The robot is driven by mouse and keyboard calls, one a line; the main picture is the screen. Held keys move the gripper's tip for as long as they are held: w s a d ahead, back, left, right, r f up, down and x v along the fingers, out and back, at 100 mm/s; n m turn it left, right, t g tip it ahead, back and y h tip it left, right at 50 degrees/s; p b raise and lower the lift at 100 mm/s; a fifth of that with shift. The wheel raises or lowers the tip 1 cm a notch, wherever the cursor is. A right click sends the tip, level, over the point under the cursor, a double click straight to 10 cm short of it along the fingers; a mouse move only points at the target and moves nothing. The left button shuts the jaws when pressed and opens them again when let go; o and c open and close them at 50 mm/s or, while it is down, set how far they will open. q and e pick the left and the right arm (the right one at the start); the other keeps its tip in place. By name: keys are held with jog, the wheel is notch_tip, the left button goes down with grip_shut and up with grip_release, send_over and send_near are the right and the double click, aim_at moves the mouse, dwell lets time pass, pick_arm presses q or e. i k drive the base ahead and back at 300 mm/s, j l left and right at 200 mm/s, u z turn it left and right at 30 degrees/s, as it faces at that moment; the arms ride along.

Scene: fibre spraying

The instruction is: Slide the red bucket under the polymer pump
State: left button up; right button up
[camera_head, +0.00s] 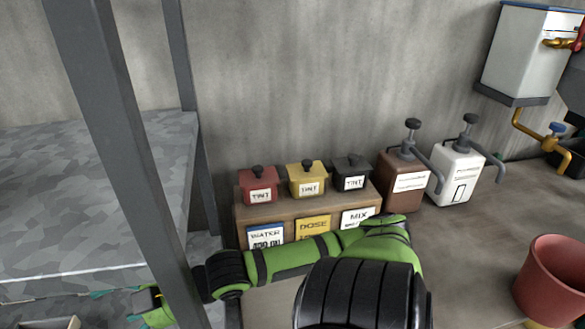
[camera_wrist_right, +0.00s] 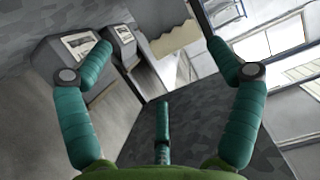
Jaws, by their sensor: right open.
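The red bucket (camera_head: 550,278) stands upright on the grey-brown counter at the far right of the head view, partly cut off by the edge. Two pump dispensers, one brown (camera_head: 404,185) and one white (camera_head: 456,177), stand at the back; their labels are too small to read, so I cannot tell which is the polymer pump. The bucket is in front and to the right of both, apart from them. My right gripper (camera_wrist_right: 160,48) is open and empty, its teal fingers spread. In the head view its arm reaches left, away from the bucket. My left gripper is not in view.
A wooden stand (camera_head: 240,222) holds red, yellow and black tint pots. A wall tank (camera_head: 522,50) with a brass tap hangs at the upper right. A shelf post (camera_head: 125,150) and patterned shelf (camera_head: 90,190) fill the left. Counter between the dispensers and bucket is clear.

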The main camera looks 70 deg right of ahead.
aim_at(550, 287)
jog(key=z, duration=4.05)
